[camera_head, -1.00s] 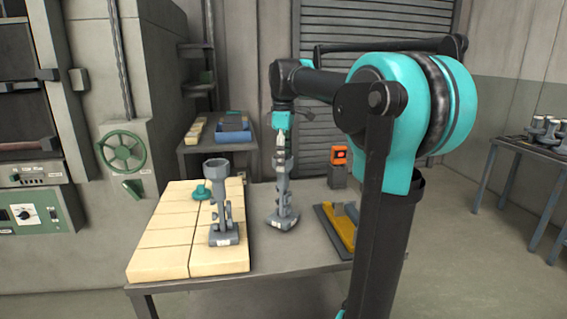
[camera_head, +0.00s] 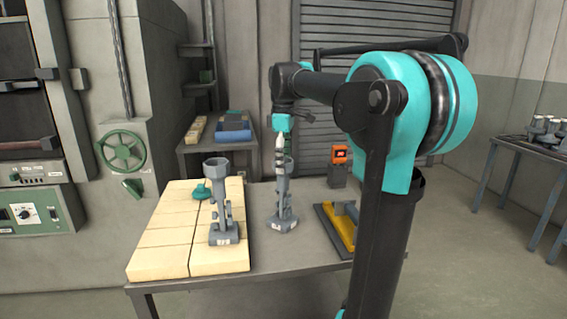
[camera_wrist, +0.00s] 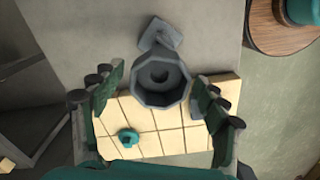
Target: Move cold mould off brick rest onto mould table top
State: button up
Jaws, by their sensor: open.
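Two similar grey moulds with cup-shaped tops show in the head view. One mould (camera_head: 222,205) stands upright on the pale brick rest (camera_head: 160,240). The other mould (camera_head: 284,208) stands upright on the grey mould table top (camera_head: 300,258), just right of the bricks. My gripper (camera_head: 279,160) is at the top of this second mould, pointing down. In the wrist view, my open fingers (camera_wrist: 160,98) are on either side of a mould's octagonal cup (camera_wrist: 160,75), with gaps showing.
A teal knobbed piece (camera_head: 202,190) lies on the bricks, behind the mould there. A yellow and grey tool (camera_head: 340,228) and an orange-faced device (camera_head: 339,160) are on the table to the right. A side table (camera_head: 190,146) stands behind. The table's front strip is clear.

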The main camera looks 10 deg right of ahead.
notch_tip(320, 180, up, 12)
dwell(0.4)
